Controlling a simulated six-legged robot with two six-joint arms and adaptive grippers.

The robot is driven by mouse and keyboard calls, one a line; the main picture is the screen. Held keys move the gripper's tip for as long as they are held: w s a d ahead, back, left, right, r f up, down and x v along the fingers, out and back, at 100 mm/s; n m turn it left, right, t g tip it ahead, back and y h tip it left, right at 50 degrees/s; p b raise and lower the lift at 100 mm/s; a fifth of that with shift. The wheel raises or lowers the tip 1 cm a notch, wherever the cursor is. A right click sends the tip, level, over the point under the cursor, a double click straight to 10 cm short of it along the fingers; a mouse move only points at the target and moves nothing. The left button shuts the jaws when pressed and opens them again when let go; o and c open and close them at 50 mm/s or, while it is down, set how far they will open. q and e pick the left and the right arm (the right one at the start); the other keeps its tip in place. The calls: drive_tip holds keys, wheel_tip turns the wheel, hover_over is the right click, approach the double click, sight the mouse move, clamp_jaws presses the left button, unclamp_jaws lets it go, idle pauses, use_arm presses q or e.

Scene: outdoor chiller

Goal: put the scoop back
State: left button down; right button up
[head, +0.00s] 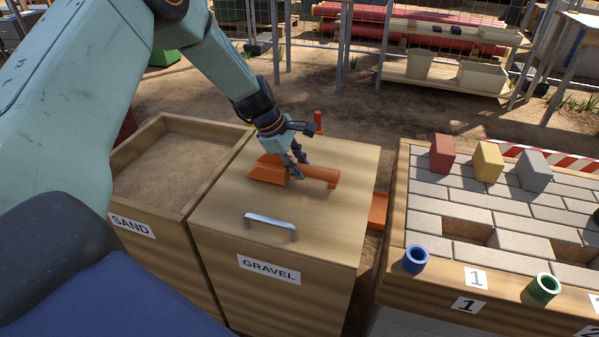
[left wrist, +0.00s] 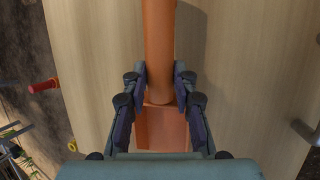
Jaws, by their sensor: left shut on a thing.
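The orange scoop (head: 320,175) is at the lid of the gravel bin (head: 225,203), its broad end to the left and its handle to the right in the head view. My left gripper (head: 299,157) is shut on the scoop from above. In the left wrist view the two fingers (left wrist: 160,85) sit on either side of the orange scoop (left wrist: 160,40). I cannot tell whether the scoop touches the lid or hangs just above it. My right gripper is in neither view.
The open sand bin (head: 170,165) stands left of the gravel bin. A metal handle (head: 270,222) is on the lid's front. A red peg (head: 318,121) and an orange piece (head: 377,211) show behind and right. A paving table (head: 470,235) with bricks and cups stands right.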

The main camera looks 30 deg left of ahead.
use_arm(q)
drive_tip(key=shift+w+a+f, duration=0.1)
drive_tip(key=shift+w+f, duration=0.05)
drive_tip(key=shift+f, duration=0.3)
drive_tip(key=shift+r, duration=0.1)
drive_tip(key=c, duration=1.1)
unclamp_jaws()
drive_tip(key=shift+f, duration=0.2)
drive_tip(key=shift+o, duration=0.2)
